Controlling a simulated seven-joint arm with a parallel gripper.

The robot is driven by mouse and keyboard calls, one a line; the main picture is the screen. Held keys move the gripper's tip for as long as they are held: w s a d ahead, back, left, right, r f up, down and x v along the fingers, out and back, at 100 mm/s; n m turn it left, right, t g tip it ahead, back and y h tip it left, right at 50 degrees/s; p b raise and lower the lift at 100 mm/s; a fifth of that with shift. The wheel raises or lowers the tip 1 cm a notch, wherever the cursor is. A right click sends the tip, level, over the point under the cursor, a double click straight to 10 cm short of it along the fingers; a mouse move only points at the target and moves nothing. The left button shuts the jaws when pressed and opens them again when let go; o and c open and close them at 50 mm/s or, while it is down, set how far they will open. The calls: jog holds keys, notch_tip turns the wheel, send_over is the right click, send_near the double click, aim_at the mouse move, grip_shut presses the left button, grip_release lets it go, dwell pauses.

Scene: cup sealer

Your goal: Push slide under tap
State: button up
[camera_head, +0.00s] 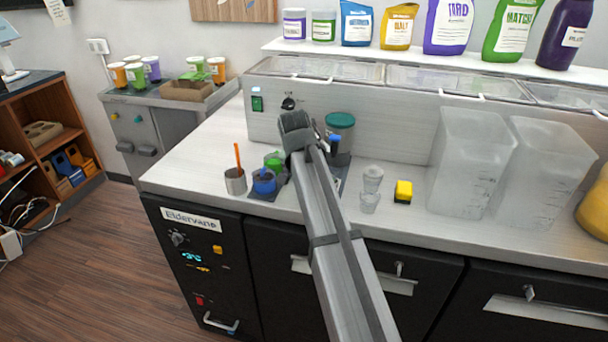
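My arm rises from the bottom of the head view over the counter, and its dark end (297,132) is beside the front of the steel counter unit. The gripper's fingers are not clear, so I cannot tell whether they are open or shut. A dark device with a blue top (334,143) stands just right of my arm's end, partly hidden by the arm. I cannot make out a slide or a tap for certain. A blue-topped container (264,182) and a green-topped one (273,163) stand on a dark base left of my arm.
A steel cup with an orange stick (235,181), a teal-lidded jar (340,127), small clear cups (370,188), a yellow sponge (403,192) and tall clear pitchers (472,160) stand on the counter (185,172). The counter's left end is clear.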

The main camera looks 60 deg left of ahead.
jog(key=shift+c, duration=0.3)
grip_shut()
jog(key=shift+w+a+r, duration=0.1)
jog(key=shift+w+a, duration=1.6)
jog(key=shift+o, duration=0.3)
grip_release()
jog(key=shift+w, duration=0.1)
